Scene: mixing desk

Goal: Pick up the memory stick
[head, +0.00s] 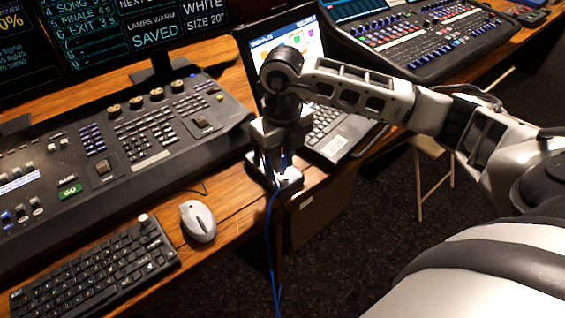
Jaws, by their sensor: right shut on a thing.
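My right gripper (283,165) points down at the desk's front edge, left of the laptop. It is shut on a small blue piece (284,160), seen only in part between the fingers, which looks like the memory stick. The fingers hide most of it. Right below is a small grey and silver block (290,181) at the desk edge; I cannot tell whether the stick touches it. My left gripper is not in view.
A blue cable (272,245) hangs off the desk edge below the gripper. The open laptop (340,135) stands close on the right, a lighting console (110,150) on the left. A mouse (198,221) and keyboard (95,272) lie in front. A second console (430,40) is behind.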

